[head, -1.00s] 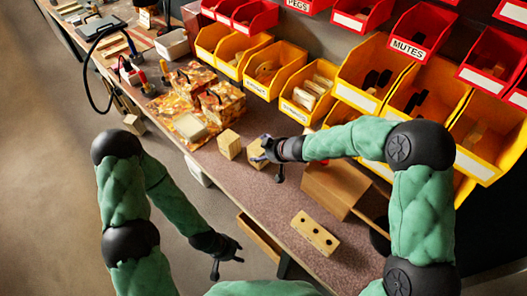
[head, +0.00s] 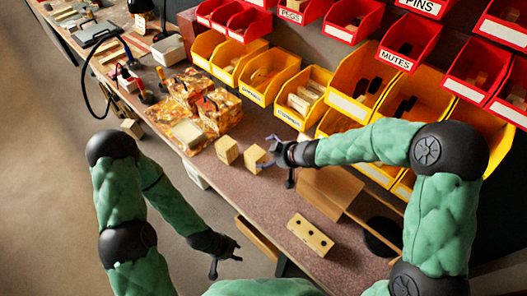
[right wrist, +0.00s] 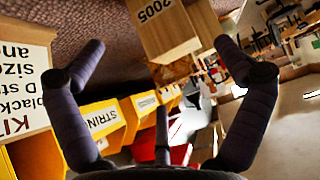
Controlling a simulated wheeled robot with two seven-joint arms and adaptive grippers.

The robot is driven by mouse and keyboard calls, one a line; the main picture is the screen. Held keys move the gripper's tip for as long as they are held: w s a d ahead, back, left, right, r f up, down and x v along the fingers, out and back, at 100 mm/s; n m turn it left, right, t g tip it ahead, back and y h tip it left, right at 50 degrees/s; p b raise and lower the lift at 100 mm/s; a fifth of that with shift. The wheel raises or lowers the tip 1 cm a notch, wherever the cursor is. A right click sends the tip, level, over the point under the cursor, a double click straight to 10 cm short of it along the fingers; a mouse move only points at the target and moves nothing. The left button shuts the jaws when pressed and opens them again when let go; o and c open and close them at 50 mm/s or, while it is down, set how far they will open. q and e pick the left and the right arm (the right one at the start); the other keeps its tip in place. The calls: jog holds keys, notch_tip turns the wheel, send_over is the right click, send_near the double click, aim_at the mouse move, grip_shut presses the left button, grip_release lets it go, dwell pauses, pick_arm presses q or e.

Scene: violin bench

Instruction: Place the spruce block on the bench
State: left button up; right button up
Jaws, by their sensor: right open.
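Two light wooden blocks stand side by side on the speckled bench (head: 270,205): a left one (head: 227,150) and a right one (head: 254,157). I cannot tell by marking which is spruce. My right gripper (head: 275,163) is open just right of the right block, apart from it. In the right wrist view, a wooden block (right wrist: 165,25) printed "2005" shows ahead between the spread fingers, with bench surface visible around it. Another wooden block (right wrist: 172,70) shows behind it. My left gripper (head: 224,258) is open and empty, low in front of the bench edge.
A brown wooden box (head: 328,188) stands right of my right gripper. A pale block with three dark holes (head: 310,235) lies near the front edge. Patterned boxes (head: 195,105) stand left of the blocks. Yellow bins (head: 305,95) and red bins (head: 410,45) line the back.

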jog(key=shift+p+v, duration=0.95)
jog(key=shift+v, duration=1.25)
